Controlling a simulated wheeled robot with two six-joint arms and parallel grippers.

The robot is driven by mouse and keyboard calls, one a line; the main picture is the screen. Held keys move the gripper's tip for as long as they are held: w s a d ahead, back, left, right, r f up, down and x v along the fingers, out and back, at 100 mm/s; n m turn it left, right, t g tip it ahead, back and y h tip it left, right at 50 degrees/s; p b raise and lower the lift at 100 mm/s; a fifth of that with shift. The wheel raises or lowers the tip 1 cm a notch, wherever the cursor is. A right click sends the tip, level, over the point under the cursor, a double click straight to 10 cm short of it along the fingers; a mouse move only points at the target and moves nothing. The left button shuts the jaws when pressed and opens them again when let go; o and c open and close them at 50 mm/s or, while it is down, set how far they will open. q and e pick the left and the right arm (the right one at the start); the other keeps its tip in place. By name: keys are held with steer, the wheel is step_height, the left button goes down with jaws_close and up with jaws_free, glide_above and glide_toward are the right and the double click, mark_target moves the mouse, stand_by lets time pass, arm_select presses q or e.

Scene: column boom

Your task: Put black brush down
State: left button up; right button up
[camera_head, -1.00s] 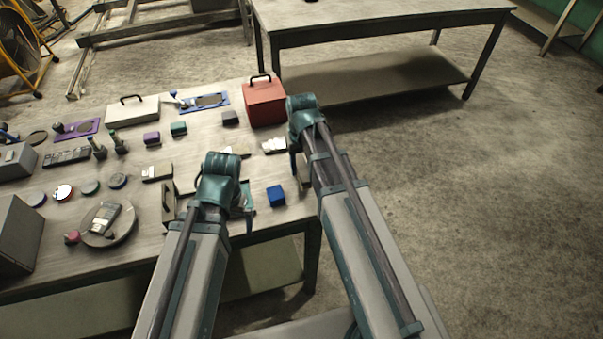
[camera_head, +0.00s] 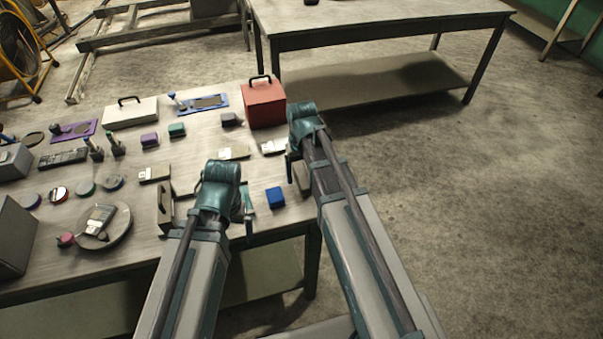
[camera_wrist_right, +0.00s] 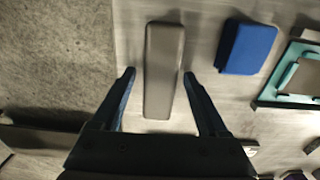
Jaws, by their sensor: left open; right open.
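A dark grey-brown oblong block, which looks like the black brush (camera_wrist_right: 164,70), lies on the table near its edge in the right wrist view. In the head view the brush (camera_head: 302,177) shows beside my right arm, partly hidden by it. My right gripper (camera_wrist_right: 158,80) is open, with one finger on each side of the brush's near end and a gap on both sides. In the head view my right gripper (camera_head: 291,167) is mostly hidden by its own wrist. My left gripper (camera_head: 248,217) is open and empty above the table's front edge.
A blue block (camera_head: 275,197) and a teal frame (camera_wrist_right: 266,96) lie near the brush. A red toolbox (camera_head: 264,103) stands behind. Several tools, pucks and a round plate (camera_head: 118,229) crowd the table's left.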

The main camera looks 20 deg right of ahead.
mark_target(302, 173)
steer(key=shift+r, duration=0.1)
step_height(302, 173, up, 12)
steer(key=p, duration=1.2)
step_height(302, 173, down, 12)
steer(key=b, duration=1.2)
